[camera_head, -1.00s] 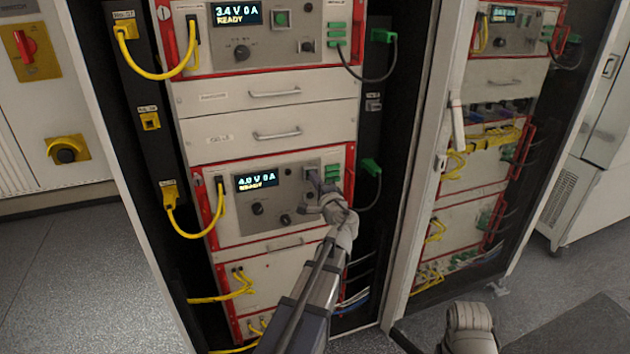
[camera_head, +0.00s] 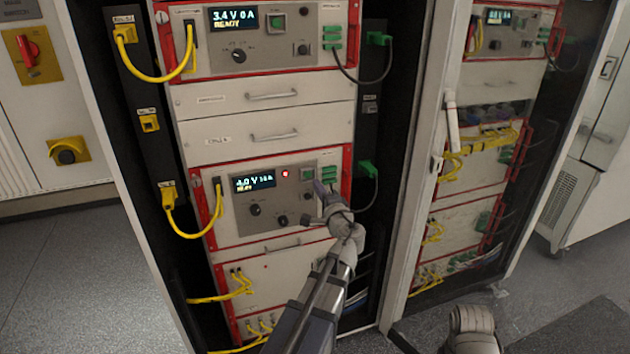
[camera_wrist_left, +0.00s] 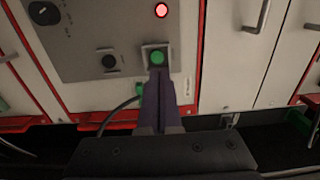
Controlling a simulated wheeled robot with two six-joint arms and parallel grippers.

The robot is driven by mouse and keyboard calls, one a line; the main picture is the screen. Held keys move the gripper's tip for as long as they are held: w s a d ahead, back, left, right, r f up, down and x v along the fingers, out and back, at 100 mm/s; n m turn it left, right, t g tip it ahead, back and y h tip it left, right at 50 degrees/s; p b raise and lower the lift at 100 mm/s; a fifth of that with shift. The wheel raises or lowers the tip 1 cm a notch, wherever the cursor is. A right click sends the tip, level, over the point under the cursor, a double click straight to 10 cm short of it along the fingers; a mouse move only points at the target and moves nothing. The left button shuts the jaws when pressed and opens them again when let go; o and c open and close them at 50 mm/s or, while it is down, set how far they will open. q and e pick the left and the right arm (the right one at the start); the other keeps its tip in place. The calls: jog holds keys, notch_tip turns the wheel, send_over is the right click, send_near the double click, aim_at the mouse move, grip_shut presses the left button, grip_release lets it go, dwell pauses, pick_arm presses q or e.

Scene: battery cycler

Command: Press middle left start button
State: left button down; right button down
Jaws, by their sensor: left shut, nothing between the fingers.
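The middle unit (camera_head: 235,228) on the left rack has a lit display (camera_head: 253,182) showing 4.0 V and a current I cannot read clearly. A red lamp (camera_head: 285,174) glows on its panel and also shows in the left wrist view (camera_wrist_left: 161,10). The green start button (camera_wrist_left: 157,58) sits in a square frame in the left wrist view.
The upper unit (camera_head: 220,58) reads 3.4 V 0 A READY, with its own green button (camera_head: 277,22). Yellow cables (camera_head: 196,234) and a black cable (camera_head: 370,80) loop beside the panels. A second rack (camera_head: 470,190) stands to the right. Floor (camera_head: 60,270) is clear at left.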

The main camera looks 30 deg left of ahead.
pick_arm(q)
jog(key=v, duration=0.7)
jog(key=shift+s+d, duration=0.2)
jog(key=shift+s, duration=0.1)
jog(key=shift+f, duration=0.2)
jog(key=w+a+f+n+g+y+b, duration=0.25)
jog(key=w+f+b, duration=0.25)
jog(key=f+b, duration=0.4)
jog(key=shift+g, duration=0.25)
jog(key=shift+x, duration=3.4)
jog(key=shift+r, duration=0.15)
